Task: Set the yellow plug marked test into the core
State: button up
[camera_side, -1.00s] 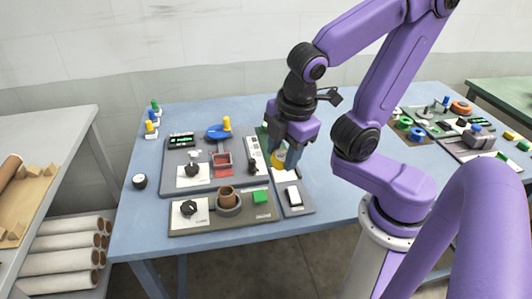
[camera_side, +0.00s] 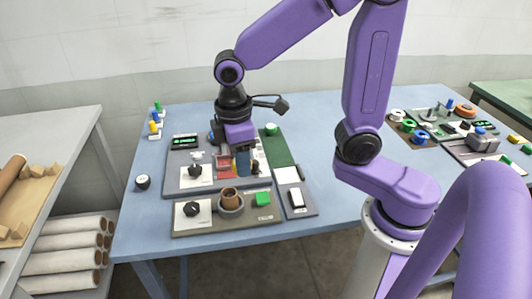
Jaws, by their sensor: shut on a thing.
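My gripper (camera_side: 241,168) points down over the right part of the upper grey panel (camera_side: 176,187), behind the core. It is shut on a yellow plug (camera_side: 234,165), which shows only in part beside the fingers; any marking on it is too small to read. The core (camera_side: 229,195) is a brown open-topped tube standing upright in a grey round holder (camera_side: 231,210) on the front panel. The plug is above and apart from the core.
Small coloured pieces (camera_side: 154,127) line the table's back left. A green-topped round piece (camera_side: 271,129) stands on a green strip. Blue table (camera_side: 335,190) is clear right of the panels.

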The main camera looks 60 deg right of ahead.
jog(key=shift+m+g, duration=0.4)
jog(key=shift+m, duration=0.4)
jog(key=shift+w+d+f, duration=0.1)
jog(key=shift+w+f, duration=0.75)
jog(key=shift+f, duration=0.3)
jog(key=shift+w+d+f, duration=0.1)
jog(key=shift+w+f, duration=0.75)
jog(key=shift+f, duration=0.35)
jog(key=shift+w+d+f, duration=0.1)
jog(key=shift+w+f, duration=0.75)
jog(key=shift+f, duration=0.3)
jog(key=shift+f, duration=0.2)
jog(key=shift+f, duration=0.6)
jog(key=shift+f, duration=0.6)
jog(key=o, duration=1.7)
